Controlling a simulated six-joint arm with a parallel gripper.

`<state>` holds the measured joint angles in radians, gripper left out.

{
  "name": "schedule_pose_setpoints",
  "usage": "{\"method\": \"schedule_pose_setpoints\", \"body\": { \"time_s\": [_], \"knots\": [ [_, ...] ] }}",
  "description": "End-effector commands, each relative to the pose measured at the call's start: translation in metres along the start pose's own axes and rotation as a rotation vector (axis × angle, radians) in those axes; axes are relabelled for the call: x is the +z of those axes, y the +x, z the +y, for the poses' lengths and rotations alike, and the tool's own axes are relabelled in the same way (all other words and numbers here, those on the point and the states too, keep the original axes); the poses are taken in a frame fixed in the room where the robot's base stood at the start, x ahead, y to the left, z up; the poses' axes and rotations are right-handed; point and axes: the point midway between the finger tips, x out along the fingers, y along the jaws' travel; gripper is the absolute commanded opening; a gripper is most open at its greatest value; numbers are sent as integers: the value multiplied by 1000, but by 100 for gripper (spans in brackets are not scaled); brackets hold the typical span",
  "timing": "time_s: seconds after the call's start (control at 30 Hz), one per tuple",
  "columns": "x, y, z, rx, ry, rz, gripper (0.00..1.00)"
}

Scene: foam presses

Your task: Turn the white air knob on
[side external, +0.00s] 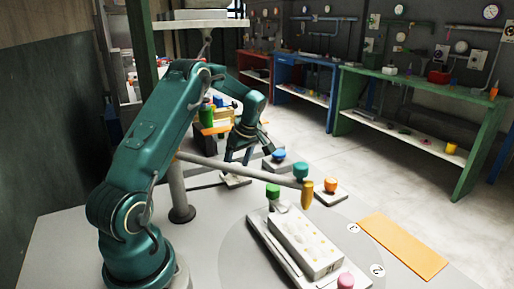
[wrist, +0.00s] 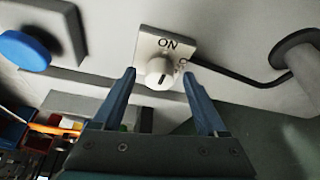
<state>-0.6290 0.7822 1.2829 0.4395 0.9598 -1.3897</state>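The white air knob (wrist: 158,72) sits on a pale square plate (wrist: 148,42) with a black "ON" printed above the knob. A second label at the plate's right is partly hidden by a finger. A short dark mark on the knob points down toward my gripper, away from "ON". My gripper (wrist: 159,67) is open, with one blue finger on each side of the knob. I cannot tell if either finger touches it. In the side external view my gripper (side external: 238,159) points down over the small plate (side external: 236,181); the knob is not clear there.
A blue button (side external: 278,155) lies right of the plate. A white block (side external: 305,243), green knob (side external: 272,191) and orange button (side external: 331,185) stand nearby. A black cable (wrist: 235,77) runs from the plate.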

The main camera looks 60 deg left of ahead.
Motion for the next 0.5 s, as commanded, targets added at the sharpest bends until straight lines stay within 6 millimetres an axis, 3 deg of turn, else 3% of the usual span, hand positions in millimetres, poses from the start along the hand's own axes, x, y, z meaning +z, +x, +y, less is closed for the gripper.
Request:
{"method": "schedule_pose_setpoints", "body": {
  "time_s": [0.27,0.5],
  "knots": [
    [0,-1,0,1,2,2,74],
    [-1,-29,1,6,2,4,74]
  ]
}}
